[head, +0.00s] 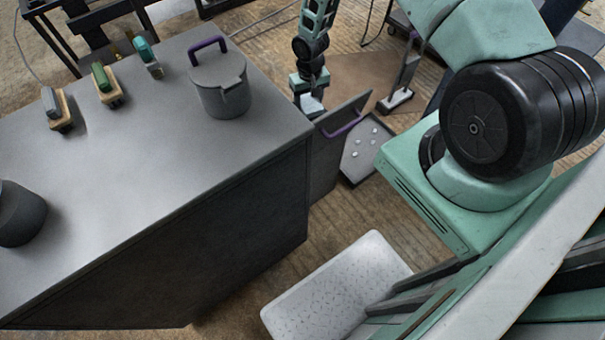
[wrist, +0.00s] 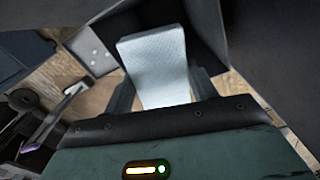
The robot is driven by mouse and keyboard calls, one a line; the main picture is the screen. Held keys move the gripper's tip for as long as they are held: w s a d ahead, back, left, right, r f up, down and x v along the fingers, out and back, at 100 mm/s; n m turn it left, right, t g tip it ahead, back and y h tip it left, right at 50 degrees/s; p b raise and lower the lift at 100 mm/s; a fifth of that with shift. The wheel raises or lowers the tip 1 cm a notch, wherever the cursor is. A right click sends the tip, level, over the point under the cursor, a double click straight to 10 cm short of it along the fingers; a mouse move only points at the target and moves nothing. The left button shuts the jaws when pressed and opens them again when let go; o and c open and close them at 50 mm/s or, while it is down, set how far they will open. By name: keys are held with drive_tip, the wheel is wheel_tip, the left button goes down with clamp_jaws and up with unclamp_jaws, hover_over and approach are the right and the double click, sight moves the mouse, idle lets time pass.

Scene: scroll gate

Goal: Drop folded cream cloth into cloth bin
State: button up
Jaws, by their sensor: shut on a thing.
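The folded cloth (wrist: 158,62) looks pale, nearly white, in the wrist view. My gripper (wrist: 160,86) is shut on it, with a dark finger on each side, and the cloth stands out past the fingers. In the head view my gripper (head: 309,100) is low beside the cabinet's far right corner, and a pale patch at its end may be the cloth. Dark grey walls (wrist: 205,28) lie behind the cloth in the wrist view. I cannot tell whether they are the cloth bin or the open cabinet.
A grey cabinet (head: 130,150) bears a lidded pot (head: 220,85) and several brushes or blocks. A panel with a purple handle (head: 343,128) stands out from its side. A grey tray with white pieces (head: 366,165) and a speckled white board (head: 340,285) lie on the floor.

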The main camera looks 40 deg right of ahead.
wheel_tip(320, 180, down, 6)
drive_tip(key=b, duration=0.3)
drive_tip(key=shift+b, duration=0.35)
drive_tip(key=o, duration=1.3)
drive_tip(key=shift+s+r, duration=0.15)
drive_tip(key=shift+r, duration=8.55)
